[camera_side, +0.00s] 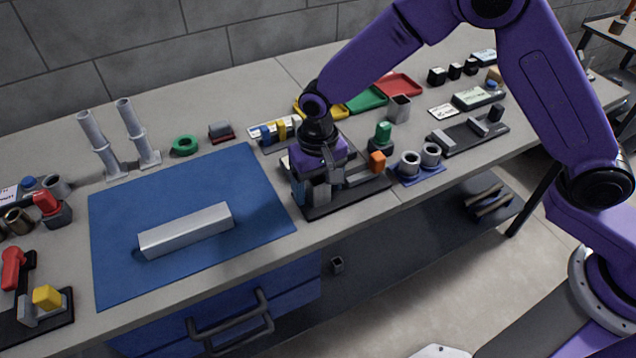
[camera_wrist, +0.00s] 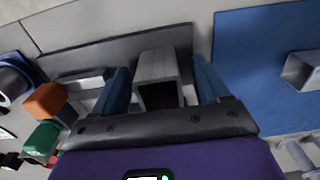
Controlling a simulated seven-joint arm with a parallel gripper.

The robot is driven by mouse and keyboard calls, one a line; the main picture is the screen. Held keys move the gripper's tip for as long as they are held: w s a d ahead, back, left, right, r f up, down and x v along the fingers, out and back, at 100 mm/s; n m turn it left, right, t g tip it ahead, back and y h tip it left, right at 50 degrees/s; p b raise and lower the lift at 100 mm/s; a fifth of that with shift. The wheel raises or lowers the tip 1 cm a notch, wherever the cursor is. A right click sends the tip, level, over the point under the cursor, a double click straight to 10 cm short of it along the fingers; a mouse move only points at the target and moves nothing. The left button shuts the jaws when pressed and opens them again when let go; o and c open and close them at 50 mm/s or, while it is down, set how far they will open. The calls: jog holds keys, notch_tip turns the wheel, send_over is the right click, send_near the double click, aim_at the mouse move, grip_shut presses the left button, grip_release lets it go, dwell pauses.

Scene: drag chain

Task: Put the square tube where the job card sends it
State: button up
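My gripper (camera_side: 318,190) is low over a black fixture plate (camera_side: 345,195) right of the blue mat. In the wrist view, my gripper (camera_wrist: 162,75) has its two blue fingers on either side of a grey hollow square piece (camera_wrist: 158,68). Gaps show between piece and fingers, so I see it as open around it. A long light-grey square tube (camera_side: 186,230) lies on the blue mat (camera_side: 115,270), apart from my gripper; its hollow end shows in the wrist view (camera_wrist: 302,70). Small cards (camera_side: 443,110) stand or lie at the right; their text is unreadable here.
Two ring-topped cylinders on a blue base (camera_side: 418,167) and a green knob (camera_side: 383,135) stand beyond. Coloured trays (camera_side: 366,98) are at the back. Two tilted grey posts (camera_side: 113,145) stand left. The mat is otherwise clear.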

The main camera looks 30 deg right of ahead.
jog(key=shift+r, duration=0.1)
notch_tip(320, 180, up, 17)
jog(key=shift+r, duration=0.15)
dwell(0.6)
dwell(0.4)
jog(key=s+d+f+n, duration=0.1)
jog(key=s+d+n, duration=0.5)
jog(key=s+d, duration=0.6)
jog(key=s+d+f+n, duration=0.2)
jog(key=s+d+n, duration=0.4)
jog(key=s+d, duration=0.7)
jog(key=shift+s+f+n, duration=0.3)
jog(key=shift+s, duration=0.8)
